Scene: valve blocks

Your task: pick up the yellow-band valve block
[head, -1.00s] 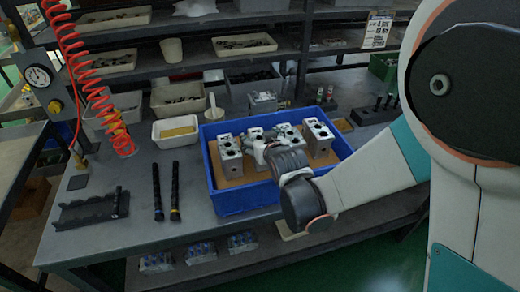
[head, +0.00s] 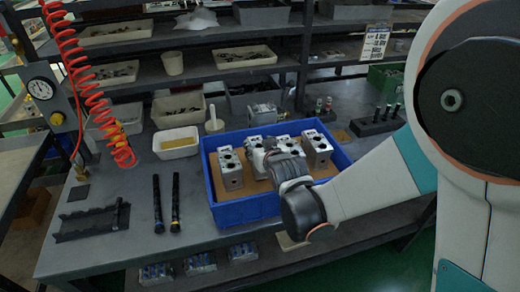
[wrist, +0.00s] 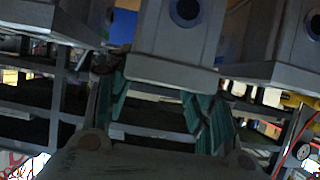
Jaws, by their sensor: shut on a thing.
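Several grey metal valve blocks stand in a blue bin (head: 247,211), including a left block (head: 230,170) and a right block (head: 317,150). My gripper is among the middle blocks in the head view, its fingertips hidden behind my wrist. In the wrist view my gripper (wrist: 160,88) has teal fingers closed on a grey valve block (wrist: 172,68) with a dark round port. I cannot make out a yellow band on it, nor whether it is clear of the bin floor.
Other blocks stand close on both sides of the held one in the wrist view. Left of the bin lie two black rods (head: 158,204) and a black rack (head: 92,222). A white tray (head: 176,152) and a grey block (head: 263,114) stand behind the bin.

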